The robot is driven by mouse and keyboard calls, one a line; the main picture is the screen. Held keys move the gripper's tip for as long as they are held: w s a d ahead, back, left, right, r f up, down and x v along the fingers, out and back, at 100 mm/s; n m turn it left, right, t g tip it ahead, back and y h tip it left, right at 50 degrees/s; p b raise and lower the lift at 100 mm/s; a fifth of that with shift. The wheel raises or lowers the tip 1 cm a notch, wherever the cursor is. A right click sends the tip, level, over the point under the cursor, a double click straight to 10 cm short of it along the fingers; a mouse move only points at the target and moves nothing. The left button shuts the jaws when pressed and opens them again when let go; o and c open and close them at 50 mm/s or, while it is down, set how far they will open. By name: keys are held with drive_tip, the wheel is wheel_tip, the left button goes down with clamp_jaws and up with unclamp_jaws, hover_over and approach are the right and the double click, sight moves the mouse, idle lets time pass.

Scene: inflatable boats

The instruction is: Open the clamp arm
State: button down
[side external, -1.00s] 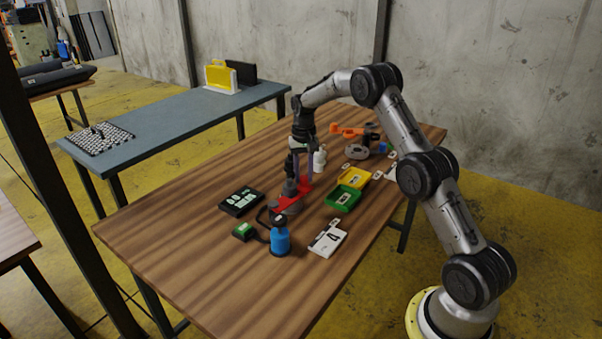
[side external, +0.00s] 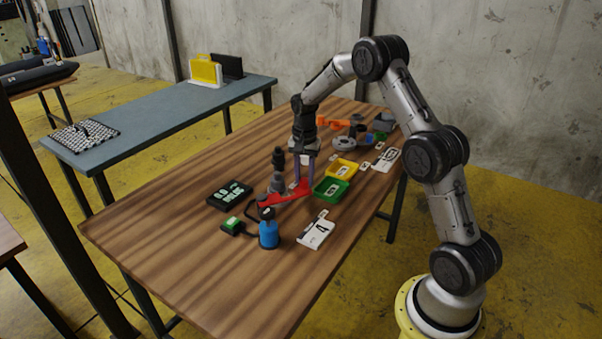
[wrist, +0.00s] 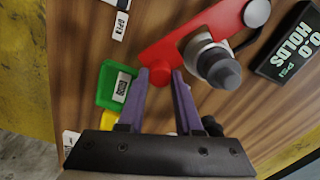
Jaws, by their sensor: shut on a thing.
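The red clamp arm (side external: 283,199) lies flat as a bar low over the wooden table. In the wrist view the red clamp arm (wrist: 195,32) runs from a grey round cap at upper right to a darker red knob (wrist: 160,74) at its near end. My gripper (side external: 303,187) points down at that end, and its purple fingers are shut on the knob, one each side. In the wrist view my gripper (wrist: 161,78) hides part of the knob's sides. A grey stepped post (side external: 277,183) stands close beside the arm.
Green (side external: 331,190) and yellow (side external: 343,168) trays lie right of my gripper. A black sign (side external: 230,194) lies left. The front table area is clear.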

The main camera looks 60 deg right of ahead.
drive_tip(key=shift+s+a+r+m, duration=0.1)
drive_tip(key=shift+s+a+m, duration=0.75)
drive_tip(key=shift+s+m, duration=0.3)
drive_tip(key=shift+s+a+m, duration=0.4)
drive_tip(key=shift+a+m, duration=0.25)
drive_tip(key=shift+m, duration=0.1)
drive_tip(key=shift+s+a+m, duration=0.4)
drive_tip(key=shift+a+m, duration=0.2)
drive_tip(key=shift+m, duration=0.1)
drive_tip(key=shift+a, duration=0.1)
drive_tip(key=c, duration=0.6)
unclamp_jaws()
drive_tip(key=shift+s, duration=0.1)
wheel_tip(320, 180, up, 14)
drive_tip(key=shift+f, duration=0.1)
